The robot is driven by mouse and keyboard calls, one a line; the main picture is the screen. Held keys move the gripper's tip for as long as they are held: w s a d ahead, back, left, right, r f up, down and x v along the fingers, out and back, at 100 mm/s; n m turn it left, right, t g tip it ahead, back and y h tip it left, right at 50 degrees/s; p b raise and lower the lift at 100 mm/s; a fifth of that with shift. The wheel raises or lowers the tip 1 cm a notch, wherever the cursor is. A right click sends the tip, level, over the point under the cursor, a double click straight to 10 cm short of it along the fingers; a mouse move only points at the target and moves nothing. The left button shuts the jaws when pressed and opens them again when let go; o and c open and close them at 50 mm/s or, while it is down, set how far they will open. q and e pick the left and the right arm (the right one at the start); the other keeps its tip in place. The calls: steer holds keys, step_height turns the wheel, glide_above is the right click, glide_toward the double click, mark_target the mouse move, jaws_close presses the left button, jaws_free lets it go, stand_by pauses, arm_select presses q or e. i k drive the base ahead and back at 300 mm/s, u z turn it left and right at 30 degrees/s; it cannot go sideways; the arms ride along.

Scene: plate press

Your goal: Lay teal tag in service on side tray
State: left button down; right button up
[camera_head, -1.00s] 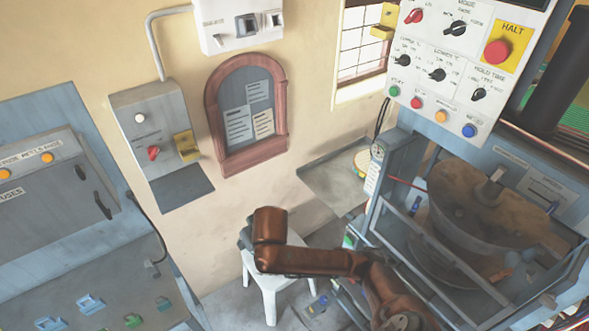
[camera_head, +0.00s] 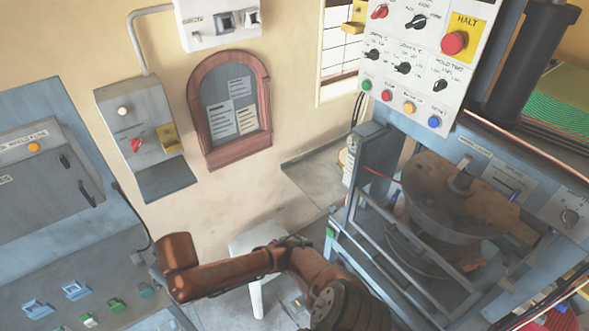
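Several small blue and green pieces lie on the grey bench at lower left. The one at the right end of the row is a teal-green piece (camera_head: 146,290); I cannot tell if it is the teal tag. A grey tray-like shelf (camera_head: 318,180) juts from the wall beside the press. A red-brown arm of mine reaches in from the bottom, its outer end near the bench's right side. No gripper fingers can be made out on it, and no other gripper shows.
The press (camera_head: 385,240) with its barred front stands at right below a control panel (camera_head: 415,60) with a red HALT button (camera_head: 453,43). A white stool (camera_head: 256,300) stands partly behind my arm. A grey cabinet (camera_head: 40,185) stands left. Wall boxes hang above.

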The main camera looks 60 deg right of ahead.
mark_target(318, 186)
steer(key=k, duration=0.15)
steer(key=z, duration=0.95)
